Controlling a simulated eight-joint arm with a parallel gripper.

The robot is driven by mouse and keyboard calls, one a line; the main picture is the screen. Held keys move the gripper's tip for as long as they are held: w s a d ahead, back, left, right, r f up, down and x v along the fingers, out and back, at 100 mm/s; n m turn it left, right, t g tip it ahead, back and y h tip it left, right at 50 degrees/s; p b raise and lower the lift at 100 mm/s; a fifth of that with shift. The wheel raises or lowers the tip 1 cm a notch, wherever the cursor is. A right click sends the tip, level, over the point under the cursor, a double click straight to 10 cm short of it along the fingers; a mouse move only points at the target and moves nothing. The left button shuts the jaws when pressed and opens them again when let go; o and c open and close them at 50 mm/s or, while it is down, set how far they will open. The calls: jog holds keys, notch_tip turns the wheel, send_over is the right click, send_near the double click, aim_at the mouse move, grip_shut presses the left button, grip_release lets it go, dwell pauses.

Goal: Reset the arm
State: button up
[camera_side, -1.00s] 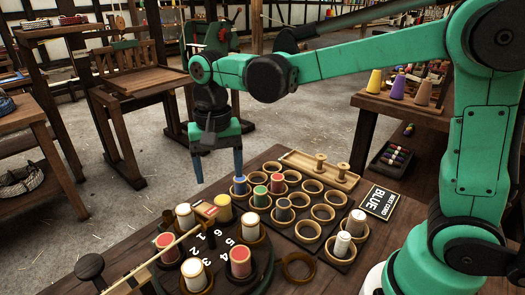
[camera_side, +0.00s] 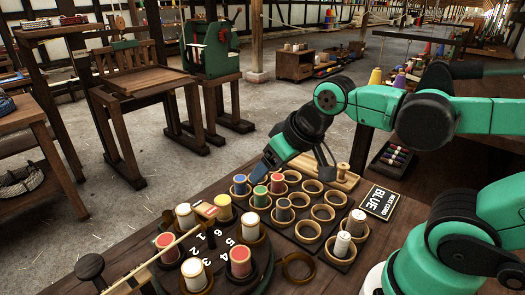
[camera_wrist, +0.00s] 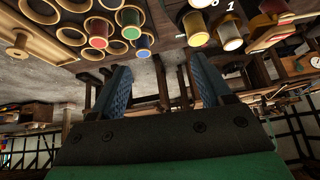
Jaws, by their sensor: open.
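My gripper (camera_side: 266,168) is at the far edge of the spool rack in the side view, tilted, with its blue fingers near the blue-topped and green-topped spools. I cannot tell from this view whether it touches them. In the wrist view my gripper (camera_wrist: 160,80) has its two blue fingers spread wide with nothing between them. The blue-topped spool (camera_side: 240,183), green-topped spool (camera_side: 260,194) and red-topped spool (camera_side: 277,183) sit in rack cups. In the wrist view the blue-topped spool (camera_wrist: 142,42) is beyond the left finger.
A round numbered turntable (camera_side: 258,262) holds several spools. A sign (camera_side: 378,202) reading "NEXT CORD BLUE" lies right of the rack (camera_side: 308,232). A wooden tray (camera_side: 345,180) with pegs is behind. A loose ring (camera_side: 298,268) lies in front. Open floor lies beyond the table.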

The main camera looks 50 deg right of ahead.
jog(key=shift+s+d+f+n+t, duration=0.2)
jog(key=shift+s+f+n+t, duration=0.1)
jog(key=shift+f+t, duration=0.1)
notch_tip(320, 180, up, 5)
dwell(0.5)
jog(key=shift+f, duration=0.1)
notch_tip(320, 180, down, 5)
jog(key=shift+r, duration=0.1)
